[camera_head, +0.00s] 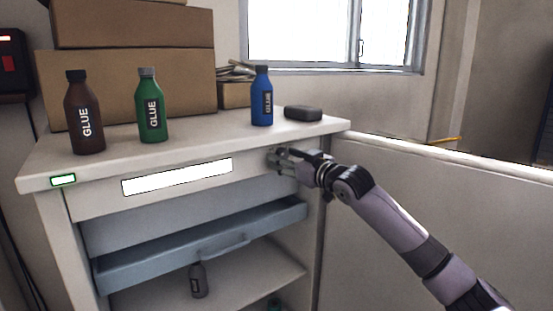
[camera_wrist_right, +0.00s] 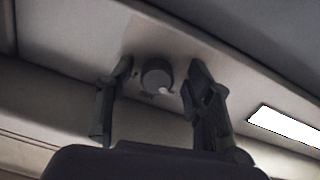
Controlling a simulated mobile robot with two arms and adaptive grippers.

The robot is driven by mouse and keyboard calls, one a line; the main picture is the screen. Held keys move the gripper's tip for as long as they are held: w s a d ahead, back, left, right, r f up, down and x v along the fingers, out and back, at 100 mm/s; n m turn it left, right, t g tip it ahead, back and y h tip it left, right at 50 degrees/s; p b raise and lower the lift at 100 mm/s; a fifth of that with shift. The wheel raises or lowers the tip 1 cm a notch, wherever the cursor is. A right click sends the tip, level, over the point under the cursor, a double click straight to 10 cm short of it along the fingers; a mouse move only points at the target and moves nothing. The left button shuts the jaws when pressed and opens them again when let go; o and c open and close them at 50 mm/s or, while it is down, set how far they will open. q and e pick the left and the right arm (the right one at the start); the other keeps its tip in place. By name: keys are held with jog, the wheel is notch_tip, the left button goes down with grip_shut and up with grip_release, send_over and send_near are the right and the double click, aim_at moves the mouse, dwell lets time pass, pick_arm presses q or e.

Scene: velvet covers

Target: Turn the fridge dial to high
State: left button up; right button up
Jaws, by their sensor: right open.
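The fridge (camera_head: 85,208) is an open-fronted white cabinet with a light panel along its upper front. The dial (camera_wrist_right: 157,76) is a round dark grey knob with a pale spot at its lower right. In the right wrist view it sits between the two fingers. My right gripper (camera_wrist_right: 158,82) is open, with one fingertip on each side of the dial. I cannot tell whether the fingers touch it. In the head view my right gripper (camera_head: 283,160) is at the right end of the fridge's upper front and hides the dial. My left gripper is not in view.
Brown (camera_head: 84,115), green (camera_head: 151,108) and blue (camera_head: 262,98) glue bottles and a dark block (camera_head: 303,113) stand on the fridge top. Cardboard boxes (camera_head: 135,78) stand behind. A blue-grey drawer (camera_head: 200,245) sticks out below.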

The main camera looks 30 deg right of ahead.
jog(key=shift+s+r, duration=0.2)
jog(key=shift+s, duration=0.05)
jog(key=shift+s+d+r, duration=0.1)
jog(key=shift+s, duration=0.15)
jog(key=shift+c, duration=1.6)
jog(key=shift+w, duration=0.2)
jog(key=shift+c, duration=1.3)
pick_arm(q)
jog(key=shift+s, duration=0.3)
pick_arm(e)
grip_shut()
